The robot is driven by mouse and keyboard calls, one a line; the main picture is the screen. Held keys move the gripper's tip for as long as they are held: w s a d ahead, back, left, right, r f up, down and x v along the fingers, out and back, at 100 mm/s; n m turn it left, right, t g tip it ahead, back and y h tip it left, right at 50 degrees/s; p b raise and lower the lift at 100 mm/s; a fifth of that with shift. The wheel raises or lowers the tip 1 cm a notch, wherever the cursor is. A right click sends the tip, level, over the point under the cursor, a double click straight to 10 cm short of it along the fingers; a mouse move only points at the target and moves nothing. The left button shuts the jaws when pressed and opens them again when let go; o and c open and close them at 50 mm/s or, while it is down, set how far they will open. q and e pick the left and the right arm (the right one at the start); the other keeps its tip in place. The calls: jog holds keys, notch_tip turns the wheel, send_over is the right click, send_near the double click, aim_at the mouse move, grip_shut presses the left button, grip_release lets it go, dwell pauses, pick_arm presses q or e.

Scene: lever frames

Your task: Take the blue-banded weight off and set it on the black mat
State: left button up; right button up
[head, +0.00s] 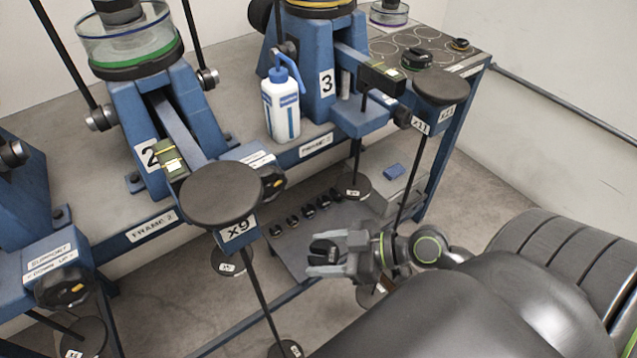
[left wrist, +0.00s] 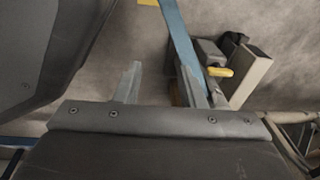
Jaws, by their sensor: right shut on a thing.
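My right gripper (head: 340,257), low in the middle of the head view, is shut on a small black weight (head: 323,249). I cannot make out a blue band on it. The weight is above the low grey shelf and off any pan. A dark mat with circle outlines (head: 446,56) lies on the bench top at the far right. A black weight with a green mark (head: 416,57) and a smaller dark one (head: 460,43) stand there. My left gripper (left wrist: 163,85) is open and empty in the left wrist view.
A round black pan marked X9 (head: 222,193) stands in front of frame 2, and another marked X11 (head: 441,86) by frame 3. A white and blue bottle (head: 281,108) stands on the bench.

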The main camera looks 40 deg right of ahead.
jog(key=shift+s+d+b, duration=1)
jog(key=shift+s+d, duration=0.7)
jog(key=shift+s, duration=0.05)
